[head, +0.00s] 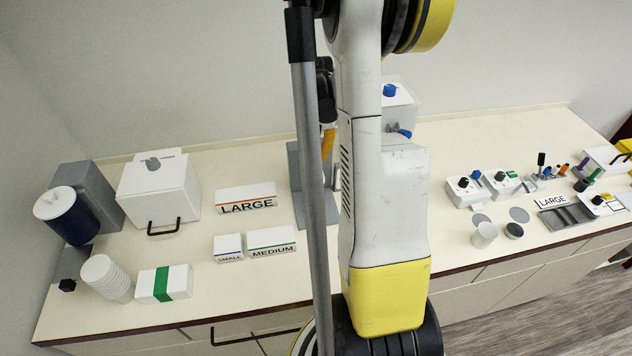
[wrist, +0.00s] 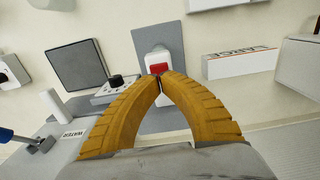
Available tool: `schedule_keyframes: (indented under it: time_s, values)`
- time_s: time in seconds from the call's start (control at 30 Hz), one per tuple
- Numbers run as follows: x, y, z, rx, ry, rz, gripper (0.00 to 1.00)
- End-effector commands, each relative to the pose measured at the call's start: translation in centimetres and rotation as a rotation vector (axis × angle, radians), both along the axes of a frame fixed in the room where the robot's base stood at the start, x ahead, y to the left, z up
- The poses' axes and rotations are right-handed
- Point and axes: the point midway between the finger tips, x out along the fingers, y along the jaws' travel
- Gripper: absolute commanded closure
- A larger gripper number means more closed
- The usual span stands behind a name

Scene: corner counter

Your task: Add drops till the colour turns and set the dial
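My gripper (wrist: 160,76) has two curved orange fingers in the wrist view, their tips together or nearly so. They are over a white device with a red part (wrist: 163,70) on a grey plate (wrist: 160,35); whether they touch it I cannot tell. In the head view one orange finger shows beside the grey stand (head: 295,175), mostly hidden by my arm. A black dial (wrist: 116,81) on a white unit is left of the fingers. Dials (head: 463,182) and (head: 500,176) sit on white units at the right. I cannot pick out a dropper or any coloured liquid.
A LARGE box (head: 247,199), a MEDIUM box (head: 271,243) and a SMALL box (head: 228,248) stand left of my arm. A white lidded box (head: 158,190) and dark blue canister (head: 70,216) are farther left. A white tank (head: 400,103) stands behind my arm.

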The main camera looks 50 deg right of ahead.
Motion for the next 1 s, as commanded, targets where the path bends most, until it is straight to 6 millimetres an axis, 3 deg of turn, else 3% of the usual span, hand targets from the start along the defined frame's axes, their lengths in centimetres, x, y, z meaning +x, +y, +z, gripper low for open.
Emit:
schedule_keyframes:
  time_s: [0.57,1.0]
  values:
    - [0.0,0.0,-0.1,0.0,0.0,0.0,1.0]
    - [0.0,0.0,-2.1,0.0,0.0,0.0,1.0]
